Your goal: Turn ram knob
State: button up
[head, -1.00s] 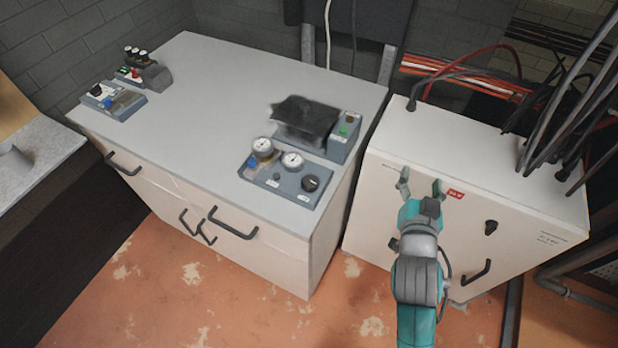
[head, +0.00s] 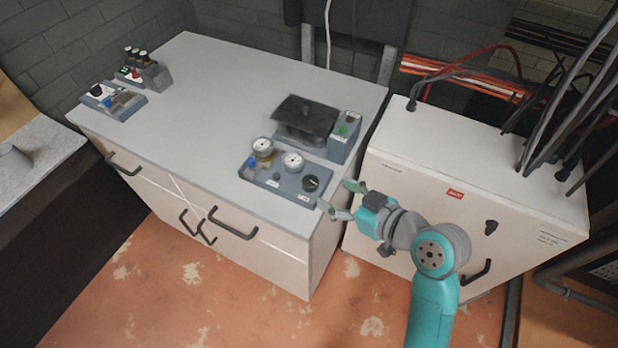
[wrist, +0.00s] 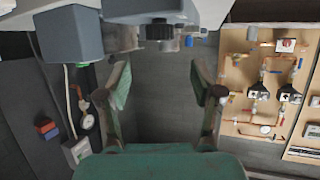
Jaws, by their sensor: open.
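A black round knob (head: 311,183) sits on the front right corner of a grey-blue control panel (head: 285,186) on the white cabinet. Its label is too small to read. My gripper (head: 337,197) is open and empty, just to the right of the knob, with its fingers pointing toward it and apart from it. In the wrist view, which looks upside down, the knob (wrist: 159,31) shows near the top centre, beyond the two spread fingers (wrist: 160,88). Nothing lies between the fingers.
Two round gauges (head: 293,161) and a blue knob (head: 253,162) share the panel. Behind it stands a box with a green button (head: 343,129) and a dark plate. A white electrical cabinet (head: 420,185) stands at the right. The white worktop (head: 210,120) is clear in the middle.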

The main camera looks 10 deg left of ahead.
aim_at(310, 180)
jog(key=x, duration=0.9)
jog(key=shift+w+a+f, duration=0.2)
jog(key=shift+w+a, duration=0.05)
jog(key=c, duration=1.2)
